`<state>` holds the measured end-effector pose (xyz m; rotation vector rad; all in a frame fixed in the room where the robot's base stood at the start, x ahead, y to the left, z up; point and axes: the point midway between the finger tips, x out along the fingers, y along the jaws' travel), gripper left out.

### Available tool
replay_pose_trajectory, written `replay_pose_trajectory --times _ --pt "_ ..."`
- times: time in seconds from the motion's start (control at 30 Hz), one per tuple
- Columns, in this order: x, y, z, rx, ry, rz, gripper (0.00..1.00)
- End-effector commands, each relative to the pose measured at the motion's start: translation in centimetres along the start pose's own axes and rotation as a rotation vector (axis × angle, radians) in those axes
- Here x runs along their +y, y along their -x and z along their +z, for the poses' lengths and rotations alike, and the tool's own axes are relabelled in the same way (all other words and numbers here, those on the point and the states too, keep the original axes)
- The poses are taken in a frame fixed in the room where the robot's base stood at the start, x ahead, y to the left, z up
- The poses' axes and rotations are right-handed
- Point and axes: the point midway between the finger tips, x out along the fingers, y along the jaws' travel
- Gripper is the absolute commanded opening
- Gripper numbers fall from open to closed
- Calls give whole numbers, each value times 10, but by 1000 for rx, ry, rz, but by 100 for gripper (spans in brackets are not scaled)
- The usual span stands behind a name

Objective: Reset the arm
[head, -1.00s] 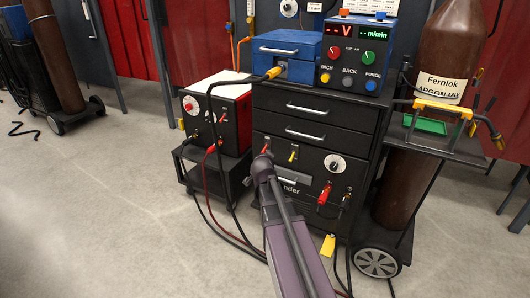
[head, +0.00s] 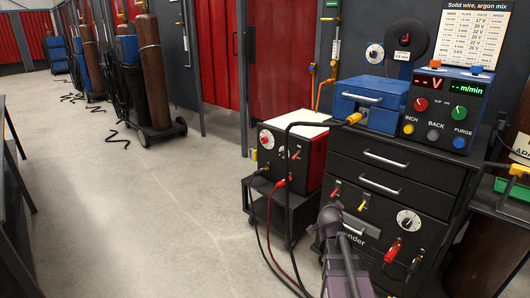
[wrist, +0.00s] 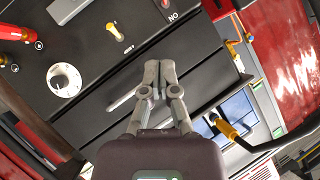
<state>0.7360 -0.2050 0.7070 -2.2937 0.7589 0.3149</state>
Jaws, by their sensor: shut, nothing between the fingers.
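My arm (head: 340,255) reaches up from the bottom of the head view toward the front of a black welder cabinet (head: 440,188). My gripper (wrist: 158,75) shows in the wrist view with its two grey fingers together and nothing between them. In that view it is in front of the cabinet's dark drawer fronts, close to a drawer handle (wrist: 130,97). I cannot tell whether the fingertips touch the cabinet. In the head view the gripper's fingers are not clearly seen.
A red power unit (head: 295,150) on a black cart stands left of the cabinet, with cables hanging to the floor. A blue feeder box (head: 372,95) and a blue control panel (head: 447,107) sit on top. Gas cylinders (head: 155,75) stand farther back. The floor (head: 130,220) at left is clear.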

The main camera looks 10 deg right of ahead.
Motion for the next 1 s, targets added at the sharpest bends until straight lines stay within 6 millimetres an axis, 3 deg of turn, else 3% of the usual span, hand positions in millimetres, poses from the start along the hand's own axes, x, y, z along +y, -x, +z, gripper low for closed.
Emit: replay_pose_trajectory --times 0.17,0.37,0.73,1.0 --pt "4 6 12 -39 42 36 0" --pt "15 25 51 -178 183 130 0" --pt "41 105 154 -682 613 228 0" --pt "50 157 196 -968 834 176 0"
